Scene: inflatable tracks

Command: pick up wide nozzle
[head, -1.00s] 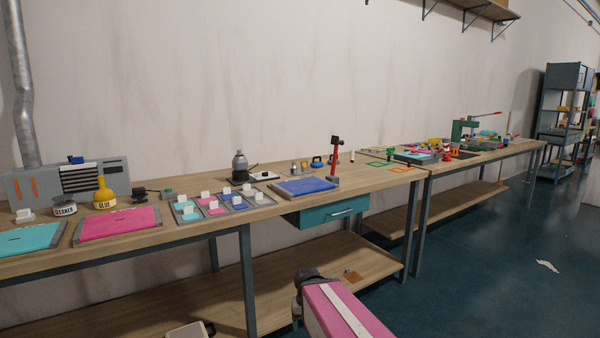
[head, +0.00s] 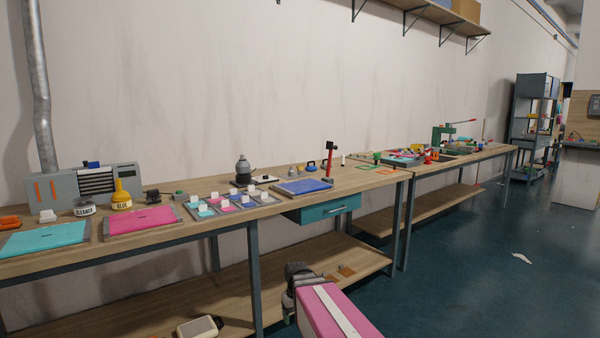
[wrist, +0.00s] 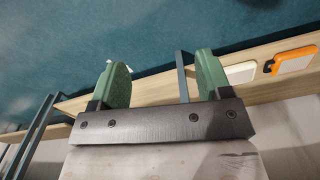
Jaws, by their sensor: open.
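I cannot pick out a wide nozzle for sure in either view. Small grey and dark parts (head: 293,171) stand on the workbench (head: 375,178) behind the blue mat (head: 302,187), too small to tell apart. A grey bottle-shaped tool (head: 243,168) stands left of them. My gripper shows in the wrist view (wrist: 160,62) with its two green fingers wide apart and nothing between them. In the head view my arm reaches in front of the bench, its end low near the lower shelf.
The lower shelf (head: 225,285) holds a white-and-dark device (head: 200,327) and small brown pieces (head: 346,270). An orange-and-white item (wrist: 294,60) lies at right in the wrist view. A teal drawer (head: 328,209) hangs under the bench. The floor (head: 470,270) at right is mostly clear.

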